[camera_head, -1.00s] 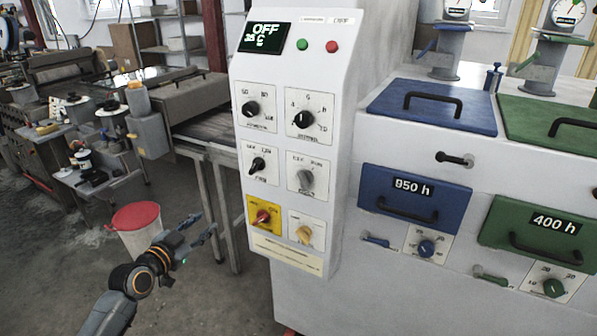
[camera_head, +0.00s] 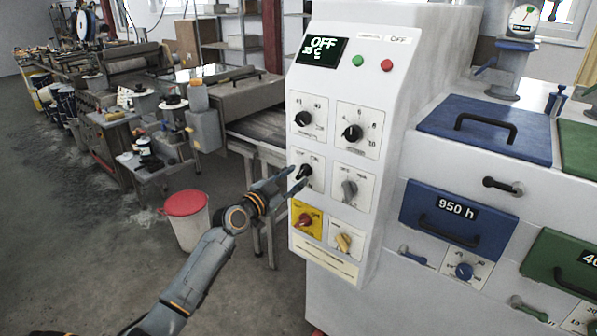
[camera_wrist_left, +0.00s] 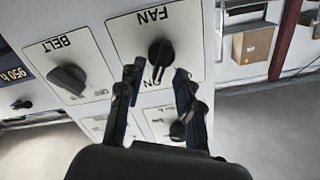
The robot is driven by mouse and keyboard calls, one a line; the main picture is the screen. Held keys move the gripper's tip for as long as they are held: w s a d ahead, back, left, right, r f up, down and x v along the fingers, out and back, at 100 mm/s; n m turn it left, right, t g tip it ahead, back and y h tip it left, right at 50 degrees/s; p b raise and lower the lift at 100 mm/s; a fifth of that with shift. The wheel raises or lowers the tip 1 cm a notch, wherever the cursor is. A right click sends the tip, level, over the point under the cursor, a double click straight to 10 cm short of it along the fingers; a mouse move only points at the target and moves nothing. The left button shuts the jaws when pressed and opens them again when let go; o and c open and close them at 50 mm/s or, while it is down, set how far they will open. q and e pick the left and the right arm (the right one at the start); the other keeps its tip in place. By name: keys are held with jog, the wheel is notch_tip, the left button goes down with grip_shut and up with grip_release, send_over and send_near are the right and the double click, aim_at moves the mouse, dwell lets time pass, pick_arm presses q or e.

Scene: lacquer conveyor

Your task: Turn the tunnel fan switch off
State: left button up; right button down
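The fan switch is a black knob (camera_head: 304,172) on a white plate in the left column of the control panel, in its middle row. In the left wrist view the knob (camera_wrist_left: 160,54) shows upside down under the label FAN, its pointer toward the edge lettered ON. My left gripper (camera_head: 290,183) is just in front of the panel at that knob. In the left wrist view its two fingers (camera_wrist_left: 157,78) are spread, one toward each side of the knob; contact cannot be told. The other end label is hidden by a finger. My right gripper is not in view.
The grey belt knob (camera_head: 349,191) is beside the fan switch. A red knob (camera_head: 306,219) on a yellow plate and a cream knob (camera_head: 343,243) are below. The display (camera_head: 323,50) reads OFF. A red-lidded bucket (camera_head: 187,215) stands on the floor to the left.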

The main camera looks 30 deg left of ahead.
pick_arm(q)
jog(key=shift+w+d, duration=0.1)
jog(key=shift+w, duration=1.1)
jog(key=shift+c, duration=0.4)
grip_shut()
jog(key=n+b, duration=0.1)
jog(key=n, duration=0.1)
jog(key=shift+f+n, duration=0.1)
jog(key=shift+n, duration=0.3)
jog(key=n+b, duration=0.1)
jog(key=n, duration=0.2)
jog(key=shift+n, duration=0.3)
jog(key=n, duration=0.3)
jog(key=shift+a+n, duration=0.2)
jog(key=shift+n, duration=0.1)
jog(key=shift+a+n, duration=0.1)
jog(key=shift+n, duration=1.8)
